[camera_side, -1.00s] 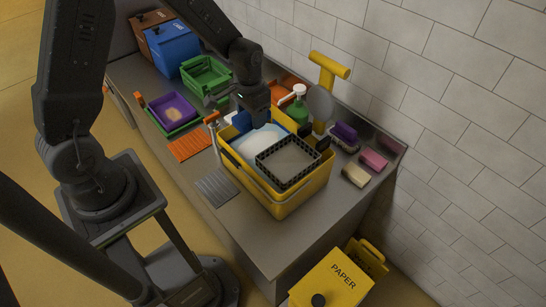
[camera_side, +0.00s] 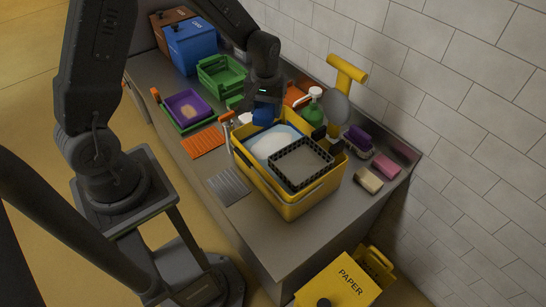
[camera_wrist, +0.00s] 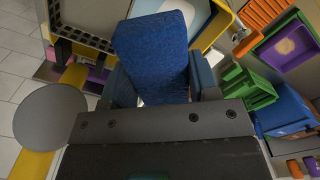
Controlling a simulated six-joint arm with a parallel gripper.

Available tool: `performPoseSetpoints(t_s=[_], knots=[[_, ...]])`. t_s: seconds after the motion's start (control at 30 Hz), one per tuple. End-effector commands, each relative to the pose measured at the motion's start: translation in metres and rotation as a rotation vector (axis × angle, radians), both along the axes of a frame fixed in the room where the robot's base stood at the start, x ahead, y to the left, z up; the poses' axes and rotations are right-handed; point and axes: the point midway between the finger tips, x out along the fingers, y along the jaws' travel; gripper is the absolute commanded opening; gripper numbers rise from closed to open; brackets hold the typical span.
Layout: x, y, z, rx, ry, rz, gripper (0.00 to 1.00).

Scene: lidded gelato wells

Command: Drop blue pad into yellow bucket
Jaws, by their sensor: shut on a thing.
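The blue pad (camera_side: 263,117) is held in my gripper (camera_side: 264,104) at the far end of the yellow bucket (camera_side: 283,199) in the side view. In the wrist view the pad (camera_wrist: 152,58) stands between the two jaws of my gripper (camera_wrist: 160,82), which are shut on it. The bucket is a deep rectangular tub with whitish, foamy contents (camera_side: 268,143) and a black openwork crate (camera_side: 298,180) at its near end. The pad's lower part overlaps the bucket's far rim, so its exact height over it cannot be told. Part of the bucket's rim (camera_wrist: 226,17) shows in the wrist view.
A green soap bottle (camera_side: 312,112) and a yellow-handled grey disc tool (camera_side: 346,72) stand at the bucket's right. Pink (camera_side: 386,166) and beige (camera_side: 368,181) sponges lie nearer. An orange mat (camera_side: 203,143) and a grey ribbed mat (camera_side: 229,186) lie left. A PAPER bin (camera_side: 337,281) stands below.

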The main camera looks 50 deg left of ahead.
Motion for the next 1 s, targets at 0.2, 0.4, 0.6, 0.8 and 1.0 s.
performPoseSetpoints(t_s=[0.2,0.4,0.6,0.8,1.0], knots=[[0.008,0.012,0.006,0.0,0.0,0.455,0.32],[0.014,0.022,0.012,0.0,0.0,0.878,0.32],[0.019,0.033,0.018,0.0,0.0,1.299,0.32],[0.024,0.043,0.024,0.0,-0.001,1.698,0.32],[0.027,0.05,0.027,0.001,0.001,1.97,0.32]])
